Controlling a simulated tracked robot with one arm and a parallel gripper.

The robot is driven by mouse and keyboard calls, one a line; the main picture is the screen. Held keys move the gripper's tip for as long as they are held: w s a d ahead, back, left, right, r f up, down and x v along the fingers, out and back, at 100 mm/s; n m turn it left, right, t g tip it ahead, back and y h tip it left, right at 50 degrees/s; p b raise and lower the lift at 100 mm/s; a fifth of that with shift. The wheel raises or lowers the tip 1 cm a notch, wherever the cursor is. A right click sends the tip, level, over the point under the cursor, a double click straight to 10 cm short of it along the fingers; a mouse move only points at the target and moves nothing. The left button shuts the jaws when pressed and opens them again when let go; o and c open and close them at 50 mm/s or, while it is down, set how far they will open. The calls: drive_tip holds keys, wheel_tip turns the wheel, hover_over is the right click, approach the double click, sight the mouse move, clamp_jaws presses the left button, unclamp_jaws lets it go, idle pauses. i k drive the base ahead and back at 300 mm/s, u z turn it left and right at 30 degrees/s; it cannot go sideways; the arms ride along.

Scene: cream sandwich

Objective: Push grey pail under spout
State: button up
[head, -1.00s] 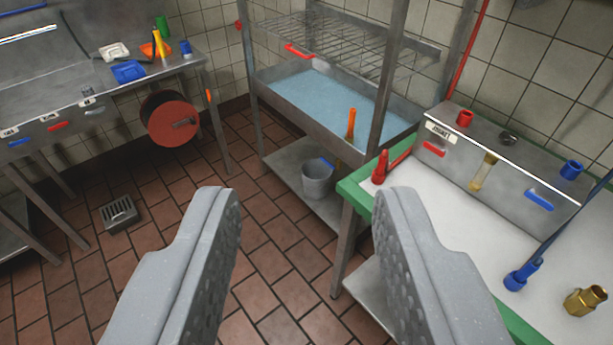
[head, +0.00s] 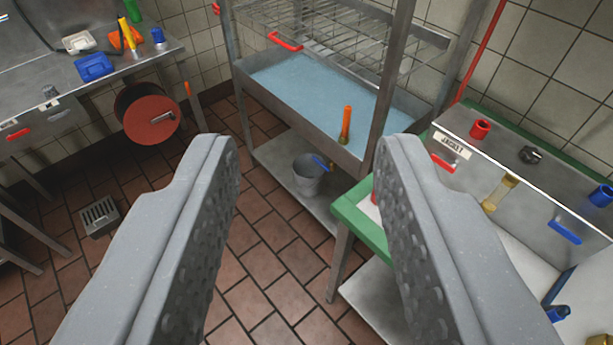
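The grey pail (head: 308,176) stands upright on the lower shelf of the metal rack, below the basin of blue water. A blue piece shows at its rim. An orange upright piece (head: 346,125) stands at the front edge of the basin above and right of the pail; I cannot tell whether it is the spout. My gripper (head: 305,160) is open and empty, its two grey fingers wide apart. The pail appears between the fingers but well beyond them, not touched.
A green-edged table (head: 362,226) with a steel box stands close on the right, partly behind my right finger. The rack's leg (head: 388,80) rises beside it. A red reel (head: 147,114) hangs at the left bench. Tiled floor (head: 262,250) is clear ahead.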

sight(309, 176)
drive_tip(key=k, duration=0.55)
drive_tip(key=u, duration=0.45)
drive_tip(key=i, duration=0.7)
drive_tip(key=u, duration=0.7)
drive_tip(key=i, duration=2.6)
drive_tip(key=z, duration=1.05)
drive_tip(key=i, duration=0.9)
drive_tip(key=z, duration=0.6)
drive_tip(key=k, duration=0.8)
